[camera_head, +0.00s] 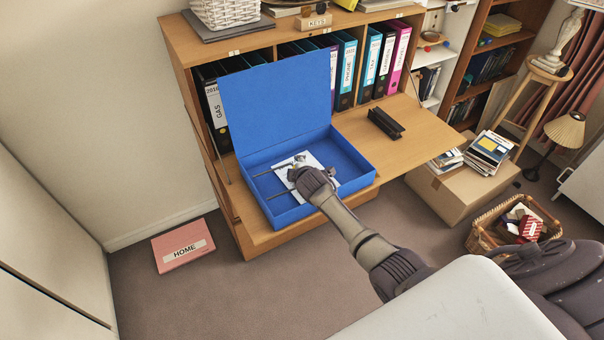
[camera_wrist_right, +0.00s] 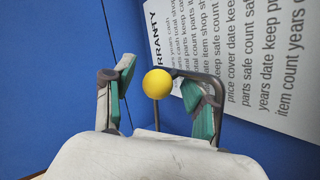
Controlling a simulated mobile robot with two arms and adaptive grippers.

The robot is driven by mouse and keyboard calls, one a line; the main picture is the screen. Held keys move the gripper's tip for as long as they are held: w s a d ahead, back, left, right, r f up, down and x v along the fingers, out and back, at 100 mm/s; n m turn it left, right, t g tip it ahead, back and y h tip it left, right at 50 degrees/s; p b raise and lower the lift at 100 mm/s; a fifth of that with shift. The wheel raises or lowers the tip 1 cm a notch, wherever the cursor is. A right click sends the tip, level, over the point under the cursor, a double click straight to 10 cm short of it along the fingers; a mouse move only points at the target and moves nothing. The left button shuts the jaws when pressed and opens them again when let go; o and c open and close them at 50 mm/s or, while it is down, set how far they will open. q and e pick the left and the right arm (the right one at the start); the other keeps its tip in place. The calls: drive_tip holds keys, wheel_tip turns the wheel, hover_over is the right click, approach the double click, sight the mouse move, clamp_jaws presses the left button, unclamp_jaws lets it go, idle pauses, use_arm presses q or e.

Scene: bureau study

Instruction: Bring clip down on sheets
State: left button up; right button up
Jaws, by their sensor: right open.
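An open blue box file (camera_head: 290,212) lies on the fold-down desk, its lid (camera_head: 278,100) standing up at the back. White printed sheets (camera_head: 318,164) lie inside; in the right wrist view their text (camera_wrist_right: 240,60) fills the upper right. Thin metal rods of the clip (camera_head: 262,173) show at the left of the sheets. A yellow ball knob (camera_wrist_right: 157,84) sits between the fingers of my right gripper (camera_wrist_right: 162,95), which is open. In the head view that gripper (camera_head: 297,167) is over the sheets and hides the knob. Whether a finger touches the knob I cannot tell. My left gripper is out of view.
A dark hole punch-like object (camera_head: 385,123) lies on the desk (camera_head: 425,135) right of the box. Ring binders (camera_head: 345,70) stand behind. A cardboard box (camera_head: 450,190) with books and a wicker basket (camera_head: 485,235) are at the right. A pink HOME folder (camera_head: 183,246) lies on the floor.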

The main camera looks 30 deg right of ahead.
drive_tip(key=v, duration=1)
drive_tip(key=shift+a, duration=0.15)
drive_tip(key=shift+w, duration=0.1)
